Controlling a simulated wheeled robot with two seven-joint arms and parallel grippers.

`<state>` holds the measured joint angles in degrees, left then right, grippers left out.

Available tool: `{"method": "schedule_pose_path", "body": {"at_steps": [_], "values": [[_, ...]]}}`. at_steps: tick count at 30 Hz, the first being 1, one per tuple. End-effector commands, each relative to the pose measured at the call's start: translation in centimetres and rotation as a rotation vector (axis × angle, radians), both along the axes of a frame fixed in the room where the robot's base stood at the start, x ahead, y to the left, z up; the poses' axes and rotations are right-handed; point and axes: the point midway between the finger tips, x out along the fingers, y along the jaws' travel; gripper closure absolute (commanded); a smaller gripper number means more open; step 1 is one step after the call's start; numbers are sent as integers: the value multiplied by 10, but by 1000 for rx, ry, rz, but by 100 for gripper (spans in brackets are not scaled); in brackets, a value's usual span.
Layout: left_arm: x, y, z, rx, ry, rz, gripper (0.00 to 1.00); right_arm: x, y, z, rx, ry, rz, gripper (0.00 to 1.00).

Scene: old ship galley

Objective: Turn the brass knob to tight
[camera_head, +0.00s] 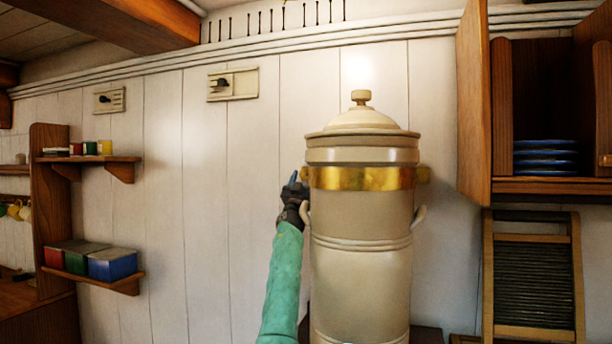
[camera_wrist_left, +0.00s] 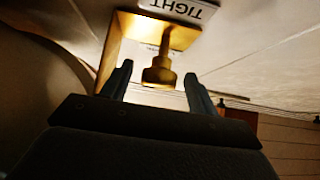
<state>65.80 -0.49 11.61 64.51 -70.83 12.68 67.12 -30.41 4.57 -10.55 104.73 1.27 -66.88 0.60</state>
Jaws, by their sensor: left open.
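The brass knob (camera_wrist_left: 159,70) shows in the left wrist view, on a stem below a brass bracket (camera_wrist_left: 160,30). A white label reading TIGHT (camera_wrist_left: 180,10) shows upside down beyond the bracket. My left gripper (camera_wrist_left: 160,88) is open, with one finger on each side of the knob and gaps visible between them. In the head view my left gripper (camera_head: 292,182) is at the left side of the large cream urn (camera_head: 362,265), by the left end of its brass band (camera_head: 362,178). The knob on that side is hidden there. My right gripper is not in view.
An open cupboard door (camera_head: 473,110) is at the right, with blue plates (camera_head: 545,155) inside. Wall shelves (camera_head: 100,160) with small tins are at the left. The wall between them and my left arm is clear.

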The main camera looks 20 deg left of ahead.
Motion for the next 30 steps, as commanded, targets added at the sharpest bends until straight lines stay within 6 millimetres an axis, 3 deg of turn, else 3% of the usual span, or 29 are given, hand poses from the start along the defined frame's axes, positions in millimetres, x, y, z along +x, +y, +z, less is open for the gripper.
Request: {"method": "schedule_pose_path", "body": {"at_steps": [14, 15, 22, 30], "values": [[8, -1, 8, 1, 0, -1, 41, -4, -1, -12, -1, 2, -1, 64], [8, -1, 8, 1, 0, -1, 43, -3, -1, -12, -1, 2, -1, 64], [8, -1, 8, 1, 0, -1, 85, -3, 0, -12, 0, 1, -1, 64], [8, -1, 8, 23, 0, -1, 85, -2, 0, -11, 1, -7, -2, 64]]}}
